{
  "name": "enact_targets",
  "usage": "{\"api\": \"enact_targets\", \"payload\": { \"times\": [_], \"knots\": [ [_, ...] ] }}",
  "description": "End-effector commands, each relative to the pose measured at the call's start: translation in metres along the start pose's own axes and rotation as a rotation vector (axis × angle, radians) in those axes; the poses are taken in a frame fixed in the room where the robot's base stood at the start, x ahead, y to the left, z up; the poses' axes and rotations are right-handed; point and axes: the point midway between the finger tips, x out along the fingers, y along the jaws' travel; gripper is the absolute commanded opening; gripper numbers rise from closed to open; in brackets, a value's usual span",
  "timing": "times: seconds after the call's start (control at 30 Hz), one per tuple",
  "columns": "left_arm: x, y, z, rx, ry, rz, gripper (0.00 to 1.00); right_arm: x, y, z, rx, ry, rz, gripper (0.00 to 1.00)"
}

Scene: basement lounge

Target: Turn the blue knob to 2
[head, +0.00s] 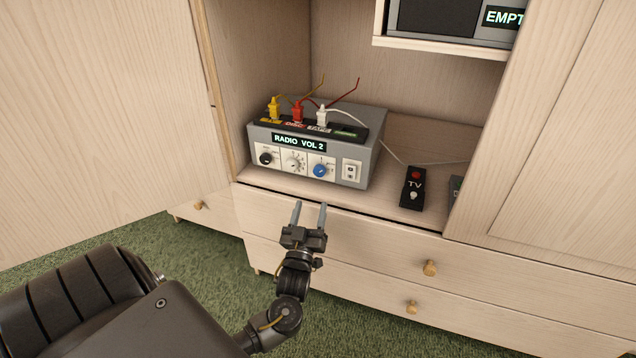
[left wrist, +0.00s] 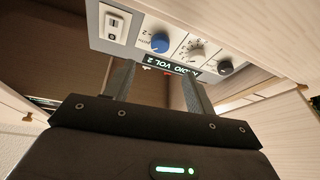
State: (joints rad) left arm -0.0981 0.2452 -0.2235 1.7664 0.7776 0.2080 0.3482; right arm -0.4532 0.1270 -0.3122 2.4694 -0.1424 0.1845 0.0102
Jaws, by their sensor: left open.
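The blue knob (head: 320,170) is on the front panel of a grey radio unit (head: 368,146), right of a black knob (head: 265,158) and a white knob (head: 294,162). The unit's display reads "RADIO VOL 2". The blue knob also shows in the left wrist view (left wrist: 160,42), where the picture is upside down. The numbers around it are too small to read surely. My left gripper (head: 310,208) is open and empty, below and in front of the panel, apart from the knob. My right gripper is not in view.
The unit stands on a cabinet shelf (head: 440,148) with yellow, red and white plugs on top. A black TV switch (head: 413,188) lies to its right. Drawers with wooden knobs (head: 429,268) are below. An open door (head: 100,120) is at left.

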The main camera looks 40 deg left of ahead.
Motion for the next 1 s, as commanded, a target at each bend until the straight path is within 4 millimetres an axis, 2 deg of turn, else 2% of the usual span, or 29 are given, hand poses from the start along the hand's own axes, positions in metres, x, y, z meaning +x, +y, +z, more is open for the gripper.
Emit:
{"api": "enact_targets", "payload": {
  "times": [0.4, 0.53, 0.7, 1.0],
  "knots": [
    [0.071, 0.0, 0.001, 0.002, 0.001, 0.002, 0.55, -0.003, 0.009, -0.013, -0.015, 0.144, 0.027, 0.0],
    [0.089, 0.0, 0.002, 0.003, -0.001, 0.001, 0.55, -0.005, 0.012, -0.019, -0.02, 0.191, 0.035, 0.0],
    [0.102, 0.0, 0.001, 0.002, -0.001, 0.001, 0.55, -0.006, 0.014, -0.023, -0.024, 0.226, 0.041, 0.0],
    [0.104, 0.0, 0.001, 0.002, -0.003, 0.0, 0.55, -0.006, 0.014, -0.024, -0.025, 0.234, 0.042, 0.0]
  ]
}}
